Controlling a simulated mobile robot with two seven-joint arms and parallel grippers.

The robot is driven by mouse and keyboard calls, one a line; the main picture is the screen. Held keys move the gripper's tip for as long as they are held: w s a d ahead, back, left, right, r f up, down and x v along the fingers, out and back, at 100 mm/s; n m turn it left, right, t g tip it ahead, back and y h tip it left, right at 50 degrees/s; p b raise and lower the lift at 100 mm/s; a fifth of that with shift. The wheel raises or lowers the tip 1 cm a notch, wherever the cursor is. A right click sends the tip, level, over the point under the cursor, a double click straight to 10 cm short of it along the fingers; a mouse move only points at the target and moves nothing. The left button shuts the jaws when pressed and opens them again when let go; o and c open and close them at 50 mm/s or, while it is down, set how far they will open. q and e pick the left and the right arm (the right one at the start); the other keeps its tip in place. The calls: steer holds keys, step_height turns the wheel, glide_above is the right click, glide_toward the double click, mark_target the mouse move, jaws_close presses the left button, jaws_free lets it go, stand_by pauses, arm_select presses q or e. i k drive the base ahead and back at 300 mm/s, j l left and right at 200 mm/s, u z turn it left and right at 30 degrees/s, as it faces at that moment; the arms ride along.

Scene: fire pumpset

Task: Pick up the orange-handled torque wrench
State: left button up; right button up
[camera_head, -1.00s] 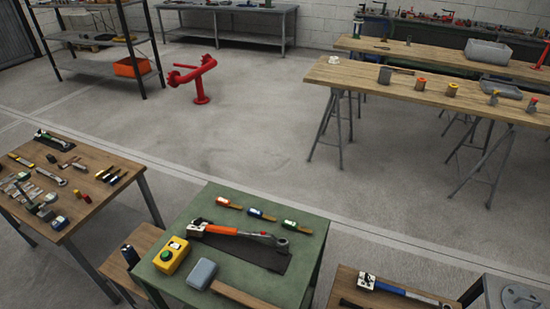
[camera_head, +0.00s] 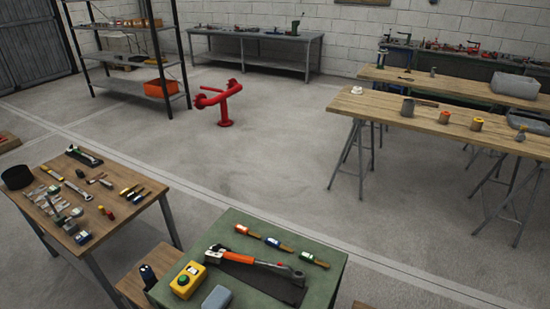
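The orange-handled torque wrench (camera_head: 254,262) lies across a dark mat (camera_head: 262,281) on the green-topped table (camera_head: 224,234) at the bottom of the head view. Its orange grip is toward the left and its grey ratchet head is at the right. Neither of my grippers shows in this view, and nothing is touching the wrench.
On the green table, a yellow box with a green button (camera_head: 187,280) and a grey block (camera_head: 217,298) sit in front of the wrench. Several small coloured-handled tools (camera_head: 277,243) lie behind it. A wooden table with tools (camera_head: 150,205) stands left. Open floor (camera_head: 270,165) lies beyond.

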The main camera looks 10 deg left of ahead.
mark_target(211, 257)
steer(key=k+j, duration=0.15)
steer(key=j, duration=0.2)
steer(key=k+j, duration=0.15)
steer(key=j, duration=0.2)
steer(key=k+j+z, duration=0.1)
steer(key=j, duration=0.85)
steer(key=i+j+z, duration=0.1)
steer(key=j, duration=0.45)
steer(key=i+j, duration=0.2)
steer(key=i, duration=0.2)
steer(key=i+j, duration=0.2)
steer(key=i, duration=0.2)
steer(key=l+z, duration=0.05)
